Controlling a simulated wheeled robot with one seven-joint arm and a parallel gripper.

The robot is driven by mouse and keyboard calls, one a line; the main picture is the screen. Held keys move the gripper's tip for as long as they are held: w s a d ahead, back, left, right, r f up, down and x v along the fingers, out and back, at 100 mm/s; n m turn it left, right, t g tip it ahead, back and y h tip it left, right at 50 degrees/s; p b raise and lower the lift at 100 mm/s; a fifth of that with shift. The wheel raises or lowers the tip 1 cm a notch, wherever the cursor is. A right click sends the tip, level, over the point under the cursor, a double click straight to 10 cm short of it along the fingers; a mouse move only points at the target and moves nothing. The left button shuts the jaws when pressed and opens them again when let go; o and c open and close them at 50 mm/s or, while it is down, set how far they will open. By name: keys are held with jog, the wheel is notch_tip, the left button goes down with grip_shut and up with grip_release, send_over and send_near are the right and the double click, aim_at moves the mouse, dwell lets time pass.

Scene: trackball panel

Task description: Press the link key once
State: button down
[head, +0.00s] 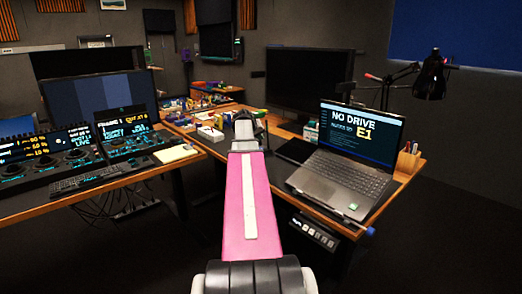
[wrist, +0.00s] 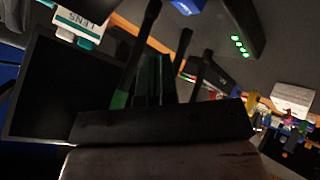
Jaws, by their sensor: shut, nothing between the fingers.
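The trackball panel (head: 75,162) lies on the left desk in the head view, dark with several round controls and lit screens. I cannot pick out the link key among its small controls; labels there are too small to read. My gripper (head: 245,124) is at the far end of my pink arm, in the middle of the head view, shut and empty. It is to the right of the panel and apart from it. The wrist view is tilted and does not clearly show the panel.
A laptop (head: 345,180) reading "NO DRIVE E1" stands on the right desk, with a dark monitor (head: 307,82) behind it. Small coloured items (head: 208,122) crowd the desk beyond my gripper. A notepad (head: 175,153) lies right of the panel. Dark floor shows between the desks.

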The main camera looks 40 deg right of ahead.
jog(key=shift+f, duration=1.35)
jog(key=shift+f, duration=0.15)
dwell(1.0)
jog(key=shift+f, duration=0.25)
jog(key=shift+f, duration=0.4)
dwell(0.8)
jog(key=shift+r, duration=0.85)
jog(key=shift+r, duration=2.5)
